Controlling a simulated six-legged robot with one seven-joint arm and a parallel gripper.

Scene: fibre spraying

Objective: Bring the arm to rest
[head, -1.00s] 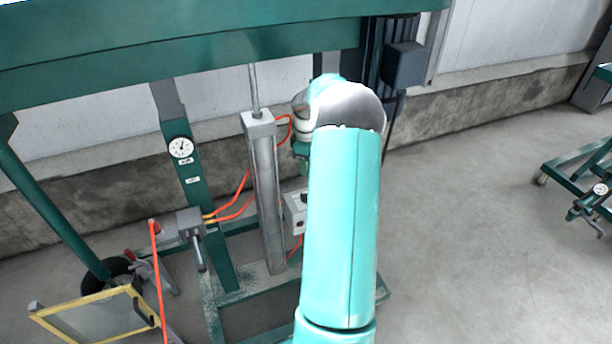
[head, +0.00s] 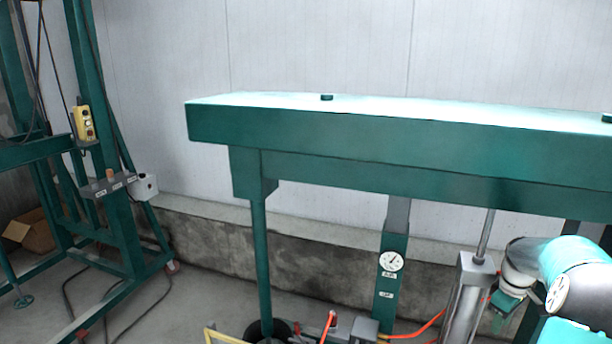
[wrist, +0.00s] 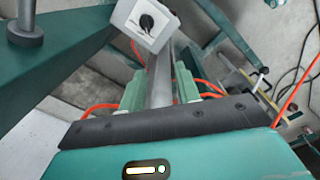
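My teal arm (head: 578,262) shows at the right edge of the head view, folded with its wrist hanging down. My gripper (head: 503,306) is the small green end below the white wrist ring, beside the grey upright cylinder (head: 463,300). In the wrist view two pale green fingers of my gripper (wrist: 160,90) stand apart beyond the dark plate. The cylinder (wrist: 160,78) shows in the gap between them, farther off. I see nothing held. The fingertips are too small to make out in the head view.
A large green press frame (head: 390,155) spans the head view, with a round gauge (head: 391,261) on its post. A white box with a black knob (wrist: 146,24) and orange hoses (wrist: 207,87) show near my gripper. Another green stand (head: 108,190) is at left, with floor between.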

